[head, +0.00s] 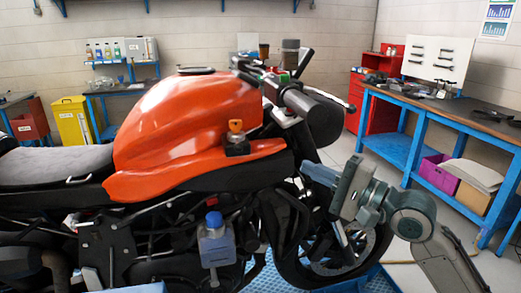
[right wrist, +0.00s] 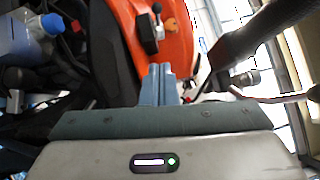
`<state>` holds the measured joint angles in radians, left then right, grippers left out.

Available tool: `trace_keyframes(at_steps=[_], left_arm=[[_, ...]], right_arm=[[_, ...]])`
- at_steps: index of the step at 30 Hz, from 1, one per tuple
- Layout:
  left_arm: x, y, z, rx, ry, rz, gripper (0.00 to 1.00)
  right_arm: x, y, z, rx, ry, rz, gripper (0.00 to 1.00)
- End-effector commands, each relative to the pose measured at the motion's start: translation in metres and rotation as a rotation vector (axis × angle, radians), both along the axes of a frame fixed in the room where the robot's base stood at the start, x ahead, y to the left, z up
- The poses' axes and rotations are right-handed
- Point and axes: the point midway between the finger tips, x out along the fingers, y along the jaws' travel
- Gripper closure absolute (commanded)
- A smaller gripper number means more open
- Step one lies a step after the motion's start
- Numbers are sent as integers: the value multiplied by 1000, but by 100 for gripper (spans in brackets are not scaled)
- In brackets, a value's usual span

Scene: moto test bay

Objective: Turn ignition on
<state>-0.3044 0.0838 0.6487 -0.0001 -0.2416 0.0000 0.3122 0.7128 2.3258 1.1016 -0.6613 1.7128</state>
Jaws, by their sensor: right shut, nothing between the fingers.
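The orange motorcycle (head: 185,120) stands side-on across the head view. Its ignition key (head: 235,126) has an orange head and stands upright in a black lock block (head: 237,147) on the orange side panel below the tank. The lock block also shows in the right wrist view (right wrist: 148,33), beyond my fingertips. My right gripper (head: 309,168) is to the right of the key and a little lower, apart from it. Its pale blue fingers are together and empty in the right wrist view (right wrist: 158,72). My left gripper is not in view.
The handlebar grip (head: 322,119) juts out above my right gripper. A bottle with a blue cap (head: 216,240) is on the bike's lower side. A blue workbench (head: 425,118) with tools stands at the right. Open floor lies between bench and bike.

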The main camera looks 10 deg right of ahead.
Motion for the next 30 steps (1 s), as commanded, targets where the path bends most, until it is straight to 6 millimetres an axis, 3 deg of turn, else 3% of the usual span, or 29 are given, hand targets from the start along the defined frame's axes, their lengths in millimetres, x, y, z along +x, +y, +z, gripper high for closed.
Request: trace_keyframes(at_steps=[11,30], left_arm=[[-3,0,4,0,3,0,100],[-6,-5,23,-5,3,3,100]], right_arm=[[8,5,2,4,-1,-2,100],[56,46,12,5,0,-1,100]])
